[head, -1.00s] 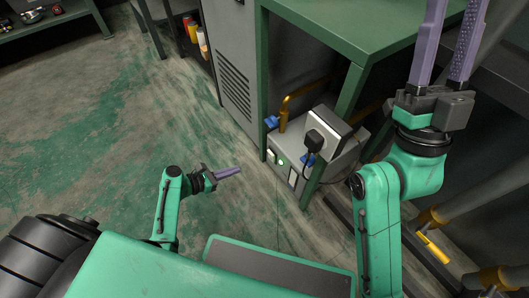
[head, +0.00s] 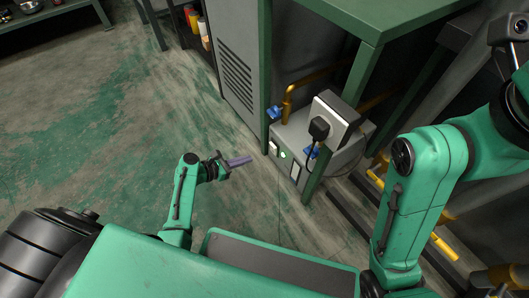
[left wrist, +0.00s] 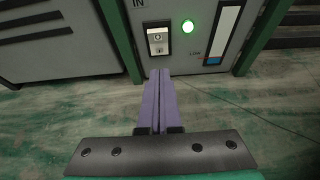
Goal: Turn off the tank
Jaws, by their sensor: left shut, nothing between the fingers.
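The tank unit (head: 285,170) is a grey box on the floor under the green bench. In the left wrist view its front (left wrist: 172,10) carries a rocker switch (left wrist: 157,40), a lit green lamp (left wrist: 188,26) and a vertical gauge (left wrist: 224,32) with red and blue at its lower end. Blue valve handles (head: 275,112) and a brass pipe (head: 289,92) show by the unit. My left gripper (head: 246,160) is shut and empty, apart from the unit's front. In the left wrist view its purple fingers (left wrist: 159,74) point up at the switch, just below it. My right gripper is out of view.
A black plug (head: 319,128) sits on a white-faced box (head: 336,117).

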